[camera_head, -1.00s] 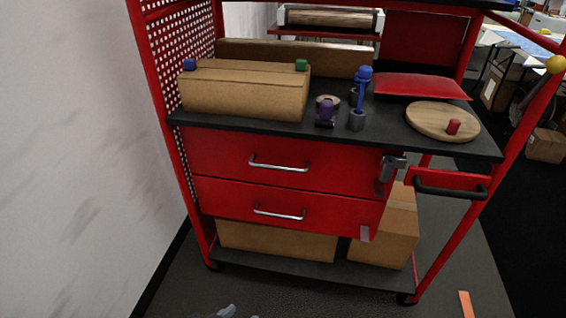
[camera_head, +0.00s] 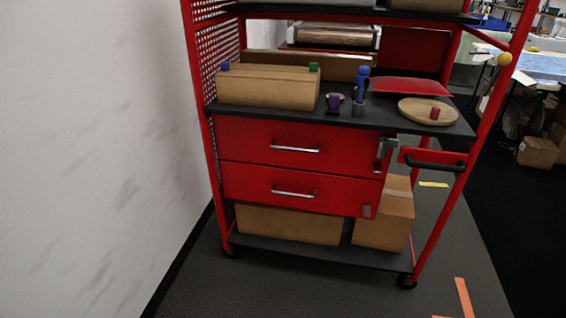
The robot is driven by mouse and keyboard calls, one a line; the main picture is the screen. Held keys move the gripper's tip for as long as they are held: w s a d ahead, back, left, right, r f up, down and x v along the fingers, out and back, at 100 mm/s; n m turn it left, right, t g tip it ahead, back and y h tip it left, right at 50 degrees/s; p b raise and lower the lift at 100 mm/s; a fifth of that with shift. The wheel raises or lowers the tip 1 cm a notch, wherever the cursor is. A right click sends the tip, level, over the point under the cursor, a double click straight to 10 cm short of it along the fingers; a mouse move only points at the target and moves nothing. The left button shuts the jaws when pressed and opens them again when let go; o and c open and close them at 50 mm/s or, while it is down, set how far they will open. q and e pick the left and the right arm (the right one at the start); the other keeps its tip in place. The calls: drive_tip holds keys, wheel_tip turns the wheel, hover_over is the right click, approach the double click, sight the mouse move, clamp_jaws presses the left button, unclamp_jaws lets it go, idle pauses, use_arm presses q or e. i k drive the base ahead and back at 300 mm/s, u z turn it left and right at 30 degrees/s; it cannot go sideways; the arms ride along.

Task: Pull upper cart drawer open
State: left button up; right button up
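The red cart (camera_head: 447,212) stands ahead of me, with two red drawers under its black worktop. The upper drawer (camera_head: 245,143) is shut and has a silver bar handle (camera_head: 296,149). The lower drawer (camera_head: 245,182) is also shut, with its own silver handle (camera_head: 295,193). Neither of my grippers shows in the head view, and nothing touches the handles.
Cardboard boxes (camera_head: 290,225) sit on the cart's bottom shelf. A long box (camera_head: 268,90), small tools and a round wooden board (camera_head: 415,110) lie on the worktop. A white wall (camera_head: 90,150) is close on the left. The floor in front is clear.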

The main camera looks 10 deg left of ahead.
sight(329, 150)
drive_tip(key=u, duration=1)
drive_tip(key=i, duration=1)
